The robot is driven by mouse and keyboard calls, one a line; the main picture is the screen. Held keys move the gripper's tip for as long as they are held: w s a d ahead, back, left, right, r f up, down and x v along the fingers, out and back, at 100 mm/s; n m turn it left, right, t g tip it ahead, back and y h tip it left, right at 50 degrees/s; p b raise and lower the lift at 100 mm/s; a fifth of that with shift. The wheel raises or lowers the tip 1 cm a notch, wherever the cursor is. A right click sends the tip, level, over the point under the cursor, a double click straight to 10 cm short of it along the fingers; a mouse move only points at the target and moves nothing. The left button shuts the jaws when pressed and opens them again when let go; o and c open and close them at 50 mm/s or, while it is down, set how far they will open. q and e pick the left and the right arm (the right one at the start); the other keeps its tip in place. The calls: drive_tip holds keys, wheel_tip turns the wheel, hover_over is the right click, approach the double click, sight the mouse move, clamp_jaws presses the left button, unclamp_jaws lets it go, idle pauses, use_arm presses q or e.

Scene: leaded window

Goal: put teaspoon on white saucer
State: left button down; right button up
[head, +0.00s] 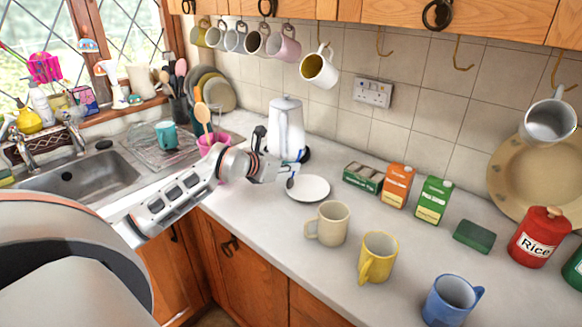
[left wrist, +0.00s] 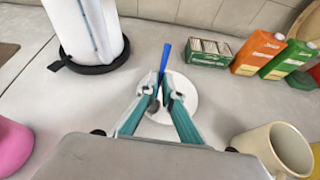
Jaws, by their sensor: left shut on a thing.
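The white saucer (head: 309,188) lies on the grey worktop in front of the white kettle. It also shows in the left wrist view (left wrist: 190,90), partly covered by my fingers. My left gripper (head: 289,178) is at the saucer's left edge in the head view. In the left wrist view its fingers (left wrist: 160,88) are shut on the teaspoon, over the saucer. The teaspoon's blue handle (left wrist: 165,57) sticks out beyond the fingertips, past the saucer's far rim. I cannot tell whether the spoon touches the saucer. My right gripper is not in view.
The white kettle (head: 286,125) stands behind my left gripper. A green box (head: 362,178) and two cartons are right of the saucer. A cream mug (head: 329,224), a yellow mug (head: 377,258) and a blue mug (head: 451,300) stand towards the front. A pink cup (left wrist: 12,148) is near left.

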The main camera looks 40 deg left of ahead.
use_arm(q)
drive_tip(key=shift+f, duration=0.25)
drive_tip(key=shift+f, duration=0.2)
drive_tip(key=c, duration=2.2)
unclamp_jaws()
drive_tip(key=shift+c, duration=0.2)
